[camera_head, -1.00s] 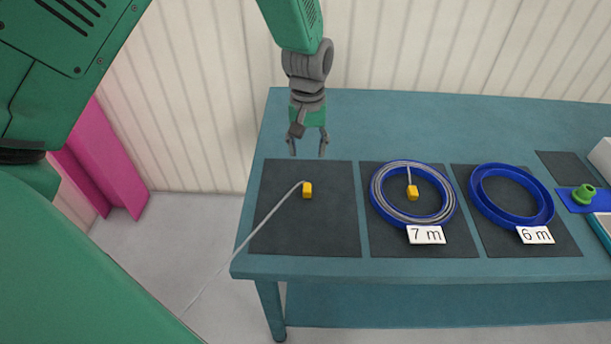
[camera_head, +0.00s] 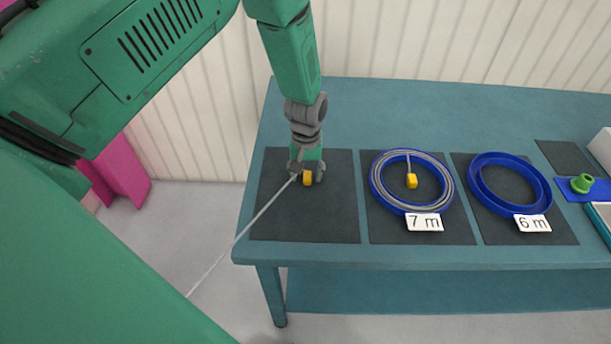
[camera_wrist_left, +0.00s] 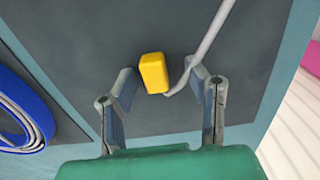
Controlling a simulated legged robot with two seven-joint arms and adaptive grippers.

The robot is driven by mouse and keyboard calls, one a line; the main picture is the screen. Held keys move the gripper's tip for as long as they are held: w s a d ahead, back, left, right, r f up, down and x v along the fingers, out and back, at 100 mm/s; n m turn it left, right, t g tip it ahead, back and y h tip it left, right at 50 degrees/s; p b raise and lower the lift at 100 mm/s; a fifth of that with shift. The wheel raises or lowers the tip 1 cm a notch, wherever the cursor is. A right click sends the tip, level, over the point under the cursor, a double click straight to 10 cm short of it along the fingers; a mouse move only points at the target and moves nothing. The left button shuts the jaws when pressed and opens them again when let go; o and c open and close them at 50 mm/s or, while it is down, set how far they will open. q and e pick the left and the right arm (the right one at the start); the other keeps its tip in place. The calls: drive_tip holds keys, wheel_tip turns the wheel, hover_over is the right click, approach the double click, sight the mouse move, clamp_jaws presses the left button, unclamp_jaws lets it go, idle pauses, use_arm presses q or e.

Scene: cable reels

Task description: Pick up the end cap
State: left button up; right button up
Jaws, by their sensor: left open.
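A yellow end cap (camera_head: 308,178) sits on the leftmost dark mat (camera_head: 305,220), at the end of a grey cable (camera_head: 240,236) that runs down over the table's left edge. My left gripper (camera_head: 306,178) is right at this cap, pointing down with its fingers apart. In the left wrist view the yellow cap (camera_wrist_left: 154,73) lies ahead of and between the open fingertips (camera_wrist_left: 160,82), nearer the left finger. The cable (camera_wrist_left: 210,40) passes close to the right fingertip; I cannot tell whether they touch. My right gripper is not in view.
A blue reel (camera_head: 377,190) with coiled cable, a second yellow cap (camera_head: 411,181) and a "7 m" label stands on the middle mat. An empty blue reel (camera_head: 474,185) labelled "6 m" is to its right. A green part (camera_head: 582,184) sits far right. The table's back (camera_head: 400,112) is clear.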

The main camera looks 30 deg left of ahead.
sight(308, 175)
use_arm(q)
drive_tip(key=shift+d+f, duration=0.25)
drive_tip(key=shift+d+r, duration=0.1)
drive_tip(key=shift+d, duration=0.25)
drive_tip(key=shift+a, duration=0.1)
drive_tip(key=c, duration=1)
drive_tip(key=shift+a, duration=0.45)
drive_tip(key=r, duration=1)
drive_tip(key=shift+d, duration=0.2)
